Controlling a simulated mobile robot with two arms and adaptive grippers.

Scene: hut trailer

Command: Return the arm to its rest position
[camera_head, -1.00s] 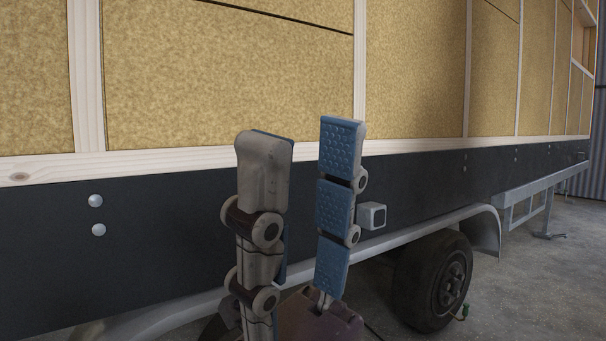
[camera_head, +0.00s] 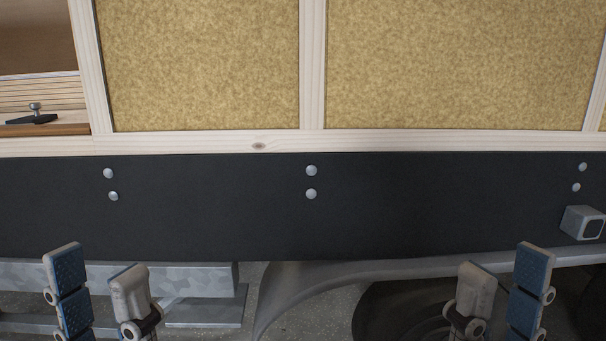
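My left gripper (camera_head: 97,262) shows at the lower left, fingers pointing up, with a blue padded finger and a grey finger apart. My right gripper (camera_head: 507,262) shows at the lower right in the same upright pose, its grey and blue fingers apart. Nothing shows between the fingers of either gripper. Both are in front of the trailer's lower side. The arms behind them are cut off by the bottom edge of the view, so their pose is hidden.
The trailer wall has tan insulation panels (camera_head: 450,65) in pale wooden framing (camera_head: 312,65). Below runs a black beam (camera_head: 220,205) with bolts. A square grey tube end (camera_head: 583,222) sticks out at the right. A small dark clamp-like object (camera_head: 33,116) sits on a ledge at the left.

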